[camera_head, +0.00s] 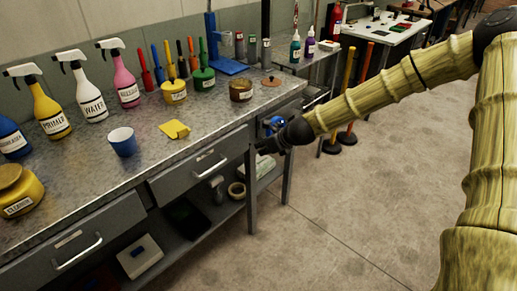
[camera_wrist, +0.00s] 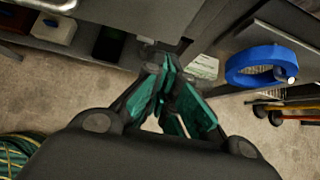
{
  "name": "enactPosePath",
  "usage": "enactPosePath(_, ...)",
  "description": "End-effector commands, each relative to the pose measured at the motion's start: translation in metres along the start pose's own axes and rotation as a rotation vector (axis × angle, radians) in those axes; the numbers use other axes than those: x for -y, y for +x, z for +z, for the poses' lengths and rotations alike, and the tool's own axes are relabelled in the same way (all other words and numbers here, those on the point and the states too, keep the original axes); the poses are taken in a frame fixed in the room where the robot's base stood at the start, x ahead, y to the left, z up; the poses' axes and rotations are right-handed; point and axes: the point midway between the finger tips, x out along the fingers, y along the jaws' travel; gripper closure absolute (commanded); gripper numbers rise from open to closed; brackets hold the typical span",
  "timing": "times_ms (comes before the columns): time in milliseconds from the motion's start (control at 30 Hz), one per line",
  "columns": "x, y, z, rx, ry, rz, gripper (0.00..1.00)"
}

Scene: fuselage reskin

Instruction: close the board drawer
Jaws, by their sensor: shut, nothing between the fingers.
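The grey workbench has drawers along its front. I cannot tell which is the board drawer. My gripper (camera_head: 263,147) is at the right end of the bench, beside the corner leg and just below the top. It is shut and empty. In the wrist view its green-padded fingers (camera_wrist: 168,88) point toward the grey bench parts, and I cannot tell whether they touch.
A blue ring (camera_wrist: 260,65) is close to the right of my fingers in the wrist view. Bottles, jars and a blue cup (camera_head: 122,142) stand on the bench top. The lower shelf holds boxes and a tape roll (camera_head: 237,190). Plungers (camera_head: 345,137) stand behind my arm. The front floor is clear.

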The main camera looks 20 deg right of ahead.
Motion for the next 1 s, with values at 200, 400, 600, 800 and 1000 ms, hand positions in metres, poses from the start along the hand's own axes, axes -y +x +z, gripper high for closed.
enactPosePath(200, -0.001, -0.025, 0.001, 0.001, -0.001, 0.001, 1.00)
enactPosePath(400, -0.001, -0.046, 0.001, 0.001, 0.000, 0.001, 1.00)
enactPosePath(600, 0.000, -0.061, 0.000, 0.000, -0.001, 0.001, 1.00)
enactPosePath(800, 0.000, -0.069, 0.000, 0.000, 0.000, 0.000, 1.00)
enactPosePath(1000, -0.002, -0.067, -0.005, -0.011, -0.019, 0.000, 1.00)
